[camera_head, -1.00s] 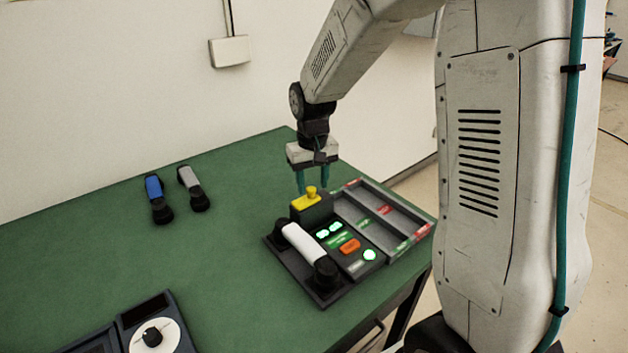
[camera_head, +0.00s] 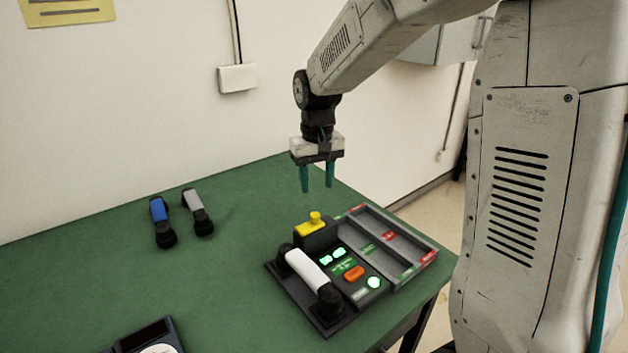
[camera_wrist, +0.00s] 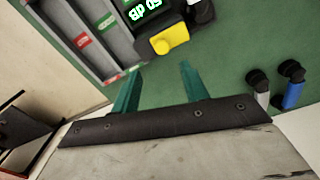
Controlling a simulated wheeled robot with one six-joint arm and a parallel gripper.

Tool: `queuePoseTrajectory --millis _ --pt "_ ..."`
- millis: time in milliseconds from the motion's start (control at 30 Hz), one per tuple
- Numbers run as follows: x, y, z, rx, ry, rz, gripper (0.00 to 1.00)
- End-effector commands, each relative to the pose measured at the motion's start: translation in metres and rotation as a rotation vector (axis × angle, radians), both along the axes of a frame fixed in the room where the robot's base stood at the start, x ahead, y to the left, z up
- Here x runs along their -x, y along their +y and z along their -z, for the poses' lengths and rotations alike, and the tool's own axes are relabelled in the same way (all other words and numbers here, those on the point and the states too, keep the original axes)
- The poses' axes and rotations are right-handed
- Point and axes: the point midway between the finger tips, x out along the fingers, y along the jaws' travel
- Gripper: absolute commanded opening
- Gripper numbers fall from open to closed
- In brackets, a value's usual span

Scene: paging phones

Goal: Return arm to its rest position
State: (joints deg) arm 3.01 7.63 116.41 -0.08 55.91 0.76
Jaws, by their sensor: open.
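My gripper (camera_head: 317,178) hangs fingers down above the green table (camera_head: 230,240), behind the paging console. Its two teal fingers are apart with nothing between them. They also show in the wrist view (camera_wrist: 158,88). The yellow part also shows in the wrist view (camera_wrist: 169,38). The fingertips are clear of the knob and the table.
A grey tray (camera_head: 378,228) with red and green labels adjoins the console's right side. A blue handset (camera_head: 159,212) and a grey handset (camera_head: 195,206) lie at the left. A dark device (camera_head: 146,336) is at the front edge. The wall stands behind the table.

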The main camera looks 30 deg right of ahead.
Motion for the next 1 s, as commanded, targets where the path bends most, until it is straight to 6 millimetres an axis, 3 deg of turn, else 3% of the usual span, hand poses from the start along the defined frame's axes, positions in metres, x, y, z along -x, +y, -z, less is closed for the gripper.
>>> queuePoseTrajectory --millis 233,333,800,1000 --pt "0.002 0.000 0.000 -0.001 0.010 -0.001 0.45" --pt "0.018 0.001 0.009 -0.003 0.059 -0.002 0.45" --pt "0.197 0.016 -0.045 -0.002 0.084 -0.034 0.45" --pt "0.260 0.021 -0.055 0.001 0.016 -0.050 0.45"
